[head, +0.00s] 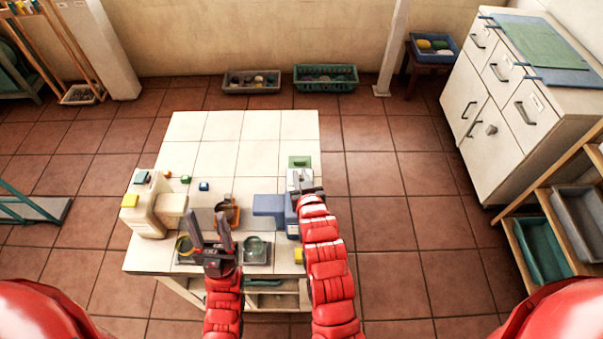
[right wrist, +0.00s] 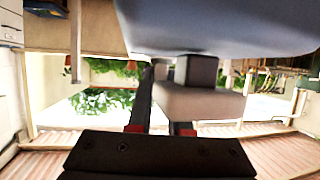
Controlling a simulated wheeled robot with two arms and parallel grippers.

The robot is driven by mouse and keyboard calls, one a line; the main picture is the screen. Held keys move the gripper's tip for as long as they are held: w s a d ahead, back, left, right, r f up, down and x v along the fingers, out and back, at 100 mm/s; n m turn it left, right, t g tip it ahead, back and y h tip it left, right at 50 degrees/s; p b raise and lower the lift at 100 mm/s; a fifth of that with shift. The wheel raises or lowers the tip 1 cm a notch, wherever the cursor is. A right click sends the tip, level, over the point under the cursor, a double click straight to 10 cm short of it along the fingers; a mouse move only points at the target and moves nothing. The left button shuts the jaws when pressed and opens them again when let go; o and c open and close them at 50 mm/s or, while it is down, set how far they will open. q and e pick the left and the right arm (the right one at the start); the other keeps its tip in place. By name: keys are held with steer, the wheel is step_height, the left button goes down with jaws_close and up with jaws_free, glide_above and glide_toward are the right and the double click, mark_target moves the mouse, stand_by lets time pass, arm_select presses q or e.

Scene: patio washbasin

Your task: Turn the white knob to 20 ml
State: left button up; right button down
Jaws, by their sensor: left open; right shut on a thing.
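My right gripper (head: 306,191) is at the right edge of the tiled table, by a blue dispenser (head: 269,206). In the right wrist view its fingers (right wrist: 163,118) are shut on a pale block (right wrist: 195,104), which looks like the white knob, under a blurred blue-grey body (right wrist: 215,28). No scale or mark can be read. In the head view the gripper hides much of the knob.
An orange-brown holder (head: 228,212) stands behind the left gripper. A green-topped item (head: 300,162) lies beyond the right gripper. The table's back (head: 240,145) is clear. A white cabinet (head: 500,110) stands far right.

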steer(key=shift+a+f+m+h+b, duration=0.2)
steer(key=shift+m+h+b, duration=0.35)
steer(key=shift+h, duration=0.25)
steer(key=shift+m+h, duration=0.3)
steer(key=shift+m, duration=0.05)
steer(key=shift+r, duration=0.1)
steer(key=c, duration=0.8)
jaws_free()
steer(key=shift+c, duration=0.2)
steer(key=shift+s+r, duration=0.1)
